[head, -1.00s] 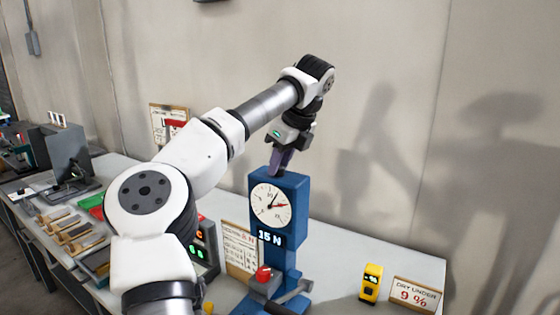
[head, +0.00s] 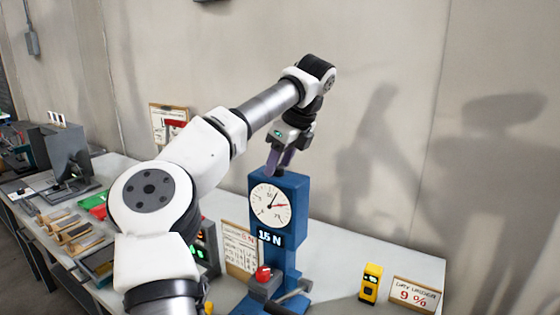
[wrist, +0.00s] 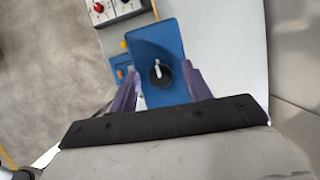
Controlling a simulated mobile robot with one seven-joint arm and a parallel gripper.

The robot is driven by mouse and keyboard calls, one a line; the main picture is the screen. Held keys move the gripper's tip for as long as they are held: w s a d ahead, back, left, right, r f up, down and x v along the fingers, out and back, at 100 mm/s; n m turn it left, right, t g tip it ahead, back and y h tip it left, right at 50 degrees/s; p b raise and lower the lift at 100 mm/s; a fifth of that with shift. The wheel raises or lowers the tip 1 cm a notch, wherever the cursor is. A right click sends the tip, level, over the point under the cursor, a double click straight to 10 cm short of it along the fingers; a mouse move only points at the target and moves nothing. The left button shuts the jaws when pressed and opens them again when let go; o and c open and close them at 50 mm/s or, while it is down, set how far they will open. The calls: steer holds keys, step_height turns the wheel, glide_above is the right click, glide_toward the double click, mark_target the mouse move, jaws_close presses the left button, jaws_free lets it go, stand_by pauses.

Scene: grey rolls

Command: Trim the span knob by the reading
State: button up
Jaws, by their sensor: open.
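The blue test stand (head: 283,220) stands on the bench with a round white dial (head: 271,205) and a display (head: 270,238) reading "15 N". The dial has a black needle and a red pointer. In the wrist view the black span knob (wrist: 160,76), with a white mark on it, sits on top of the blue housing (wrist: 156,42). My gripper (head: 281,160) points down just over the top of the stand. In the wrist view its purple fingers (wrist: 160,88) are open, one on each side of the knob, with gaps between. The head view mostly hides the knob behind the fingers.
A yellow meter (head: 371,283) and a card reading "9 %" (head: 413,294) stand to the right. A paper chart (head: 240,249) and a box with lit digits (head: 207,247) are left of the stand. A red-topped part (head: 263,273) and a lever (head: 295,291) sit at its base.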

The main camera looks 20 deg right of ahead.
steer(key=v, duration=0.6)
steer(key=shift+r+p, duration=0.25)
steer(key=shift+p, duration=0.1)
steer(key=shift+s+d+r+p, duration=0.25)
steer(key=shift+r+p, duration=0.15)
steer(key=shift+r, duration=0.1)
